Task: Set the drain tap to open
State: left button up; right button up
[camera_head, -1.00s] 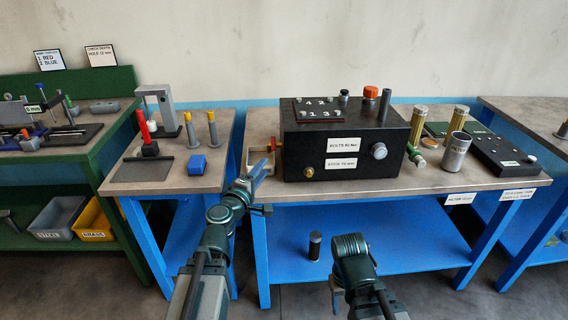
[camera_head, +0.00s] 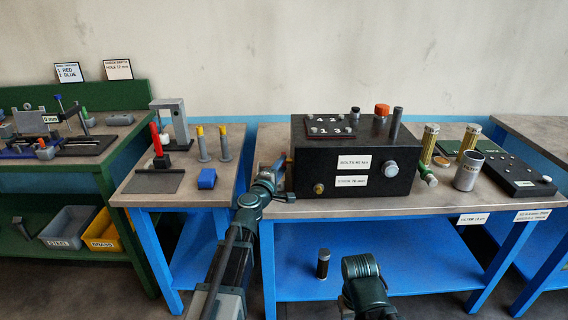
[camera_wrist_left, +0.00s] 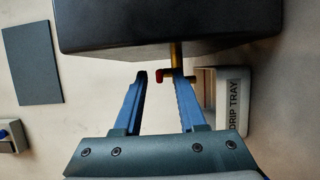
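The drain tap (camera_wrist_left: 175,56) is a brass stem on the black box (camera_wrist_left: 110,25), with a small red lever (camera_wrist_left: 162,76) at its end. My left gripper (camera_wrist_left: 159,74) is open, its blue fingers pointing at the tap. The red lever shows between the two fingertips, nearer the right one; I cannot tell whether they touch. In the head view my left gripper (camera_head: 277,172) is at the left side of the black box (camera_head: 330,183) and mostly covers the tap. My right arm shows low in the head view, but its fingers do not.
A drip tray (camera_wrist_left: 208,88) lies beside the tap, right of the fingers. On the bench right of the box stand brass filter cylinders (camera_head: 428,145), a grey cup (camera_head: 467,172) and a black plate (camera_head: 515,172). A small side bench (camera_head: 200,208) stands on the left.

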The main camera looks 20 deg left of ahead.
pick_arm(q)
jog(key=shift+w+d, duration=0.15)
jog(key=shift+w, duration=1.1)
grip_shut()
jog(key=shift+s, duration=0.1)
dwell(0.5)
